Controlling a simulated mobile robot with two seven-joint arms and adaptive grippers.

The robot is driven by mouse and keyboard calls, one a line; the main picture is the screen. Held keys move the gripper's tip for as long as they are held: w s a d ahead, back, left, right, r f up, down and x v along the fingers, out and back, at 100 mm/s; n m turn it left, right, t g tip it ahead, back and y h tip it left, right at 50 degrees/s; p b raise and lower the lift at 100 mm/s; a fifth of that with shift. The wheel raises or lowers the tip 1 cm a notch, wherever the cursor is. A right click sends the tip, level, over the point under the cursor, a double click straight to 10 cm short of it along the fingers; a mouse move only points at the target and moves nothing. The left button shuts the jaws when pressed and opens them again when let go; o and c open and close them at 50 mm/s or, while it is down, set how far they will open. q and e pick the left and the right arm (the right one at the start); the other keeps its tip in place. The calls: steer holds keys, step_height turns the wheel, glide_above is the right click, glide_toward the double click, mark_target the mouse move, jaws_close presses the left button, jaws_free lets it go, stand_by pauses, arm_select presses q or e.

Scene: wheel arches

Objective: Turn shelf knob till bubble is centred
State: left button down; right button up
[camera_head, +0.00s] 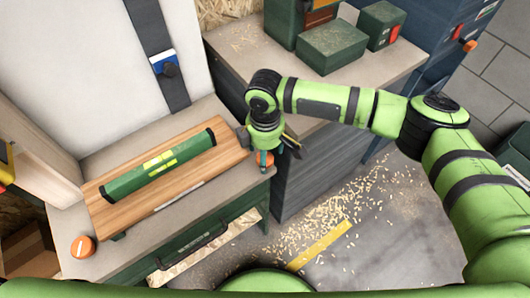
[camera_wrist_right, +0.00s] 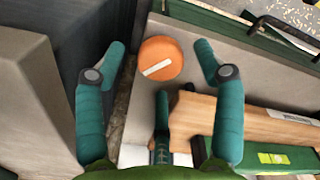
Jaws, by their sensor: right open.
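A wooden shelf board (camera_head: 225,148) lies on the bench, with a green spirit level (camera_head: 160,165) along it. The level has yellow-green vials; its end also shows in the right wrist view (camera_wrist_right: 285,158). The bubble is too small to read. My right gripper (camera_head: 284,147) is at the board's right end, open. In the right wrist view, its spread teal fingers (camera_wrist_right: 160,55) stand either side of an orange knob (camera_wrist_right: 161,60) with a slanted white mark, without gripping it. In the head view this knob (camera_head: 264,160) is partly hidden by the gripper. My left gripper is out of view.
A second orange knob (camera_head: 82,247) sits at the bench's front left. Green boxes (camera_head: 332,47) stand on a grey cabinet behind my right arm. A drawer (camera_head: 195,245) is below the bench. Wood shavings (camera_head: 300,215) litter the floor.

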steer(key=shift+f, duration=0.55)
steer(key=shift+c, duration=0.4)
steer(key=c, duration=1.1)
steer(key=shift+o, duration=0.2)
